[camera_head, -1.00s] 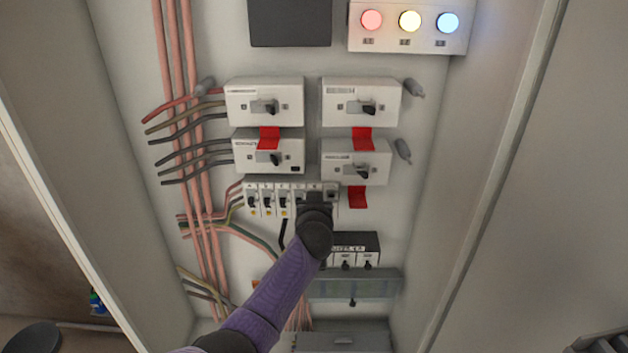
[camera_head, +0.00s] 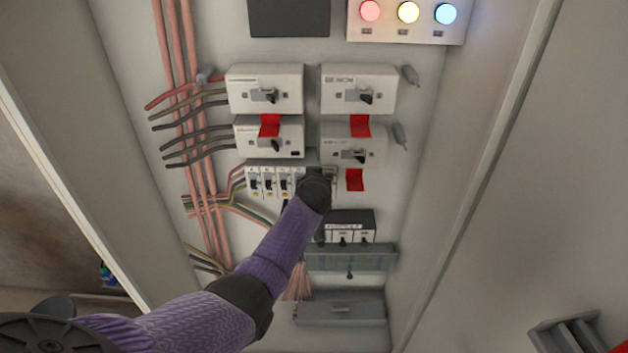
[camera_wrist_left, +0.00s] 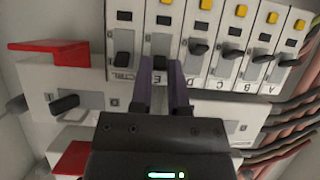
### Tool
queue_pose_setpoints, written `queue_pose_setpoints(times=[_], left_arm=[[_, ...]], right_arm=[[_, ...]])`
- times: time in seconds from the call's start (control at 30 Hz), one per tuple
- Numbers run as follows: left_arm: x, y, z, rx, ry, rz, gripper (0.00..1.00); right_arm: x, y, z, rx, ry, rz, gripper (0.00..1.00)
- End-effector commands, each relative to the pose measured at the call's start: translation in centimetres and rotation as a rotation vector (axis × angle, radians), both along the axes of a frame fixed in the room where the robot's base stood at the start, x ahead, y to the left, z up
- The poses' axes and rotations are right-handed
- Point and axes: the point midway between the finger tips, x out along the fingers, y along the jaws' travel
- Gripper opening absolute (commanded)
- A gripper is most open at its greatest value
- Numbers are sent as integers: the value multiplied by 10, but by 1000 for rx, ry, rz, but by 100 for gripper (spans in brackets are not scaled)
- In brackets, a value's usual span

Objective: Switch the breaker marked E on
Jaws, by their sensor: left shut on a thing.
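Breaker E (camera_wrist_left: 162,40) is a narrow white module between the CTRL module (camera_wrist_left: 124,40) and breaker D (camera_wrist_left: 197,62), seen upside down in the left wrist view. My left gripper (camera_wrist_left: 165,66) is at breaker E, its two dark fingers closed around the lever, which they mostly hide. The position of the lever cannot be told. In the head view my left gripper (camera_head: 316,182) covers the right part of the breaker row (camera_head: 268,180). The levers of breakers A to D are visible and free. My right gripper is not in view.
Larger switch boxes (camera_head: 265,88) with rotary handles and red tags (camera_head: 360,126) sit above the row. A dark-topped block (camera_head: 350,224) and a grey duct (camera_head: 350,260) are below. Pink cables (camera_head: 195,150) run on the left. Cabinet walls enclose both sides.

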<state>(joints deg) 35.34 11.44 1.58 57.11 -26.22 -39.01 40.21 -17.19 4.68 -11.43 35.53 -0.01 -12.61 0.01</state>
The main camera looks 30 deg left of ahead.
Motion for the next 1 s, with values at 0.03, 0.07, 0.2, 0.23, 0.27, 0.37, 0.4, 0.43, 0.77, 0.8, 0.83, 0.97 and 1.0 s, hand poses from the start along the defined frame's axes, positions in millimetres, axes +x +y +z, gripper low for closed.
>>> queue_pose_setpoints(times=[0.03,0.07,0.2,0.23,0.27,0.37,0.4,0.43,0.77,0.8,0.83,0.97,1.0], left_arm=[[0,0,0,0,0,0,25],[0,0,0,0,0,0,31],[0,0,0,0,0,0,35],[0,0,0,0,0,0,35],[0,0,0,1,-1,0,35],[0,0,1,1,-1,0,35],[-1,-1,2,1,-1,0,35],[-3,-2,3,0,0,0,35],[-47,-30,31,0,-1,-2,35],[-53,-33,35,-1,-2,-1,35],[-58,-35,37,-2,0,0,35],[-70,-43,45,-1,-1,0,35],[-72,-45,46,-1,1,0,35]], right_arm=[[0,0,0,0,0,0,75],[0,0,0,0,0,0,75],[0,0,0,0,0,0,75],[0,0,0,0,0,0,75],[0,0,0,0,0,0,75],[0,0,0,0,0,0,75],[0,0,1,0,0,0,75],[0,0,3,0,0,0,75],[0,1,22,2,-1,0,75],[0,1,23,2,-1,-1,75],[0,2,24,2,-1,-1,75],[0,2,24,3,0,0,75],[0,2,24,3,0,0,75]])
